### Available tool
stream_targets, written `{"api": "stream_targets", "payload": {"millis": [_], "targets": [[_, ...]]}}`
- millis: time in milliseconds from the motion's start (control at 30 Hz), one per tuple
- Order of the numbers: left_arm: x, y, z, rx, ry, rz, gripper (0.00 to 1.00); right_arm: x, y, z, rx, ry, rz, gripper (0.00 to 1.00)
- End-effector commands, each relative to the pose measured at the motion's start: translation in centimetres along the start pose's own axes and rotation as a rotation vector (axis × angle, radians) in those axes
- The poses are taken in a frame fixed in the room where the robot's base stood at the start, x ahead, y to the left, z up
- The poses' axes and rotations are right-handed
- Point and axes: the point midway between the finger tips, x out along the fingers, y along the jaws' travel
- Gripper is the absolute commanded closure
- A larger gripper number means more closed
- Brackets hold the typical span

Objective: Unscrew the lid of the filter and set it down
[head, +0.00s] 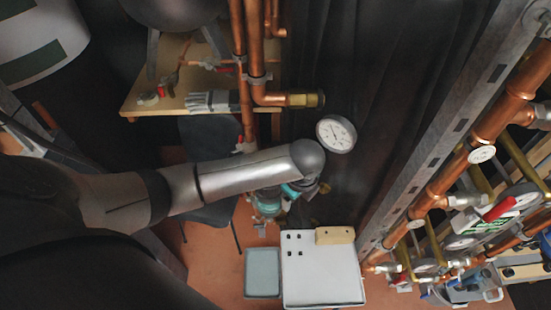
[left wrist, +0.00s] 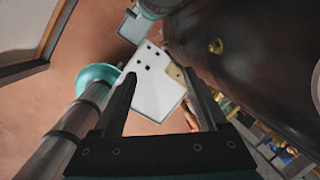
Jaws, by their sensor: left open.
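My left gripper (left wrist: 160,78) is open and empty in the left wrist view, its two dark fingers apart above the floor area with the white tray beyond. In the head view my left arm reaches in from the left and hides most of its gripper. A teal round part (left wrist: 98,76) shows left of the fingers, at the end of a grey cylinder (left wrist: 65,140). Teal parts (head: 267,205) also show below the arm in the head view. I cannot tell for sure whether these are the filter and its lid. My right gripper is not in view.
A white tray (head: 322,280) with small dark pieces and a wooden block (head: 335,236) stands below, beside a grey-blue tray (head: 262,272). Copper pipes (head: 238,60) and a dial gauge (head: 336,134) are close to the arm. A metal frame with pipework (head: 470,150) stands at right.

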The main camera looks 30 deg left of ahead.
Motion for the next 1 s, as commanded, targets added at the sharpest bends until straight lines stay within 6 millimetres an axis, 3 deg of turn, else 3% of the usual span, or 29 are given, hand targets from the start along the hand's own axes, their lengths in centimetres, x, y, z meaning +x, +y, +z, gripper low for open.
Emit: {"api": "stream_targets", "payload": {"millis": [33, 100, 300, 567, 1000], "targets": [[0.1, -0.9, 2.4, 0.059, -0.048, 0.014, 0.25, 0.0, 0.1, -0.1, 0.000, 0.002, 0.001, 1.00], [0.3, -1.6, 4.9, 0.129, -0.092, 0.037, 0.25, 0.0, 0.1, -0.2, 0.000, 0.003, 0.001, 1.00], [0.1, -2.7, 9.5, 0.238, -0.163, 0.085, 0.25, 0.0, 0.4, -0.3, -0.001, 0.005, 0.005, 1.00], [1.7, -2.6, 10.3, 0.256, -0.173, 0.096, 0.25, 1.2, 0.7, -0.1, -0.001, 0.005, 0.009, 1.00], [6.7, -2.2, 11.1, 0.254, -0.172, 0.094, 0.25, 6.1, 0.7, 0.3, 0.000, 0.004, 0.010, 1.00]]}}
